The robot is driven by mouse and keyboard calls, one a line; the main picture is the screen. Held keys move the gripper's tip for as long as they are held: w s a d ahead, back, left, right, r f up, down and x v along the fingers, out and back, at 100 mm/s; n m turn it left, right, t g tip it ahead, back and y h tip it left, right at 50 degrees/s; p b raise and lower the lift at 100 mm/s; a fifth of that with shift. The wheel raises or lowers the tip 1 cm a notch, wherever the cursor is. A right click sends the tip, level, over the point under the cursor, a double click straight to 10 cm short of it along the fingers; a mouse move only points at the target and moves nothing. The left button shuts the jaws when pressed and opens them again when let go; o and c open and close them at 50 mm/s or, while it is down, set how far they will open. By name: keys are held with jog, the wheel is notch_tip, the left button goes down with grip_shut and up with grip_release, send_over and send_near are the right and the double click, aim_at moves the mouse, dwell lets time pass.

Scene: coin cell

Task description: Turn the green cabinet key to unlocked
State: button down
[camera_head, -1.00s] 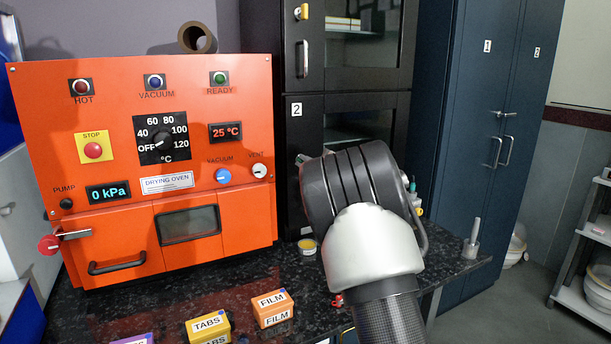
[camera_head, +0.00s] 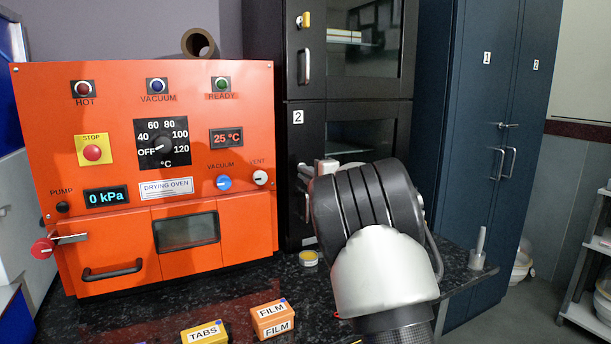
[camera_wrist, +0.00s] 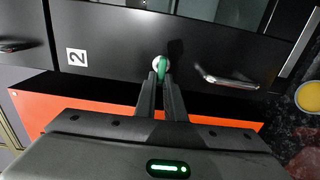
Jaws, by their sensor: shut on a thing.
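The green key (camera_wrist: 162,70) sits in a round pale lock (camera_wrist: 155,62) on the black cabinet door marked 2, seen in the wrist view. My gripper (camera_wrist: 160,84) is shut on the key, with a finger on each side of it. The key's turn angle is hard to tell, as the fingers cover part of it. In the head view my gripper (camera_head: 322,168) reaches the black cabinet (camera_head: 300,140) at door 2, and my wrist hides part of the door. The key is not visible there.
The door's bar handle (camera_wrist: 229,83) is beside the lock. The orange drying oven (camera_head: 120,225) stands close to the left of my arm. A yellow-lidded jar (camera_head: 309,258) and the FILM box (camera_head: 272,318) are on the dark counter (camera_head: 235,290).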

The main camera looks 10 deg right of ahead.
jog(key=shift+d, duration=0.1)
jog(key=c, duration=1.8)
grip_release()
jog(key=shift+c, duration=0.2)
jog(key=p+v, duration=0.1)
jog(key=v, duration=1.6)
jog(key=shift+s, duration=0.15)
jog(key=shift+r, duration=0.1)
